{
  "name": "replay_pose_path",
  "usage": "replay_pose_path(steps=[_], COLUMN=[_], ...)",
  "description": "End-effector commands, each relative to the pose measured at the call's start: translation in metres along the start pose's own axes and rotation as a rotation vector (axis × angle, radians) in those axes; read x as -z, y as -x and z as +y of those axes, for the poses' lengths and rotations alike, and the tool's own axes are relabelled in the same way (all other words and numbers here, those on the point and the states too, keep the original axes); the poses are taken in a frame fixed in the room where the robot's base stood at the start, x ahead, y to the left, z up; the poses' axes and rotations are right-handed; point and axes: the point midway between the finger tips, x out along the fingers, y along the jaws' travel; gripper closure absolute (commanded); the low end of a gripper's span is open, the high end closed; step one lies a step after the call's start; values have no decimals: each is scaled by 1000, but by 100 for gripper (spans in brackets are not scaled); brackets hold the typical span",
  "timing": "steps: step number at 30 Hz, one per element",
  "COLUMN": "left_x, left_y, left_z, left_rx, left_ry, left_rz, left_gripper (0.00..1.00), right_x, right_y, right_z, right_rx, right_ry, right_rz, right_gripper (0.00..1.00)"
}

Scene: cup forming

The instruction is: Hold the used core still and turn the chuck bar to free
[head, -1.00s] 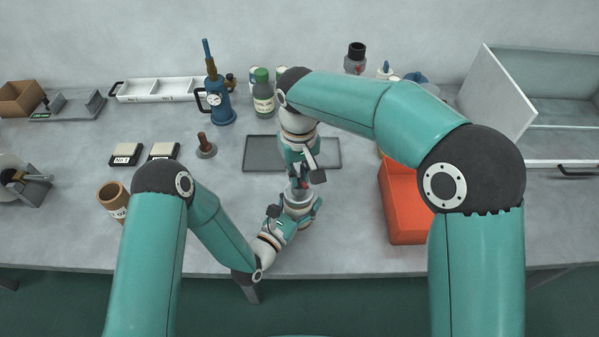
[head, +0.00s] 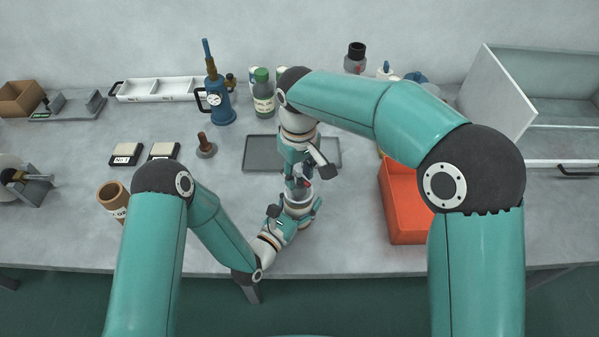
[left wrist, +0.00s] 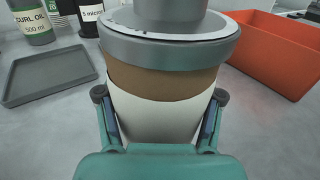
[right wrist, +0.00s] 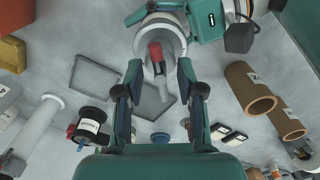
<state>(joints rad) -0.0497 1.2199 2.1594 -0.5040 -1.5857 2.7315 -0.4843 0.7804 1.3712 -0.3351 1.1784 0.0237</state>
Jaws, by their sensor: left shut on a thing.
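The used core (left wrist: 160,115), a white and brown cylinder under a grey collar (left wrist: 165,52), stands upright between my left gripper's fingers (left wrist: 158,108). My left gripper is shut on its sides; in the head view the grey rim (head: 299,194) shows just above that gripper (head: 298,206). My right gripper (right wrist: 159,68) points down over the core from above. Its two fingers are apart, with the chuck bar (right wrist: 156,52), red at one end and grey along its length, showing between them. Gaps show on both sides of the bar. In the head view the bar is mostly hidden.
A grey tray (head: 262,153) lies just behind the grippers. An orange bin (head: 405,220) stands to the right, under my right arm. A green-capped bottle (head: 263,95) and a blue pump (head: 219,105) stand behind. A brown tube (head: 112,196) is at left. The front middle-right table is clear.

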Motion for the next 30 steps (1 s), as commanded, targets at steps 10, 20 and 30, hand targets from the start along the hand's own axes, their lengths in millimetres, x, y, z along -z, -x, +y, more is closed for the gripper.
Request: replay_pose_path(steps=[10,20,30], left_x=[0,0,0], left_y=[0,0,0], left_z=[0,0,0], left_rx=[0,0,0], left_ry=[0,0,0], left_rz=[0,0,0], left_gripper=[75,75,75], right_x=[0,2,2], right_y=[3,53,110], right_z=[0,0,0], right_rx=[0,-1,0], right_ry=[-1,-1,-1], right_rz=[1,6,2], right_gripper=[60,60,60])
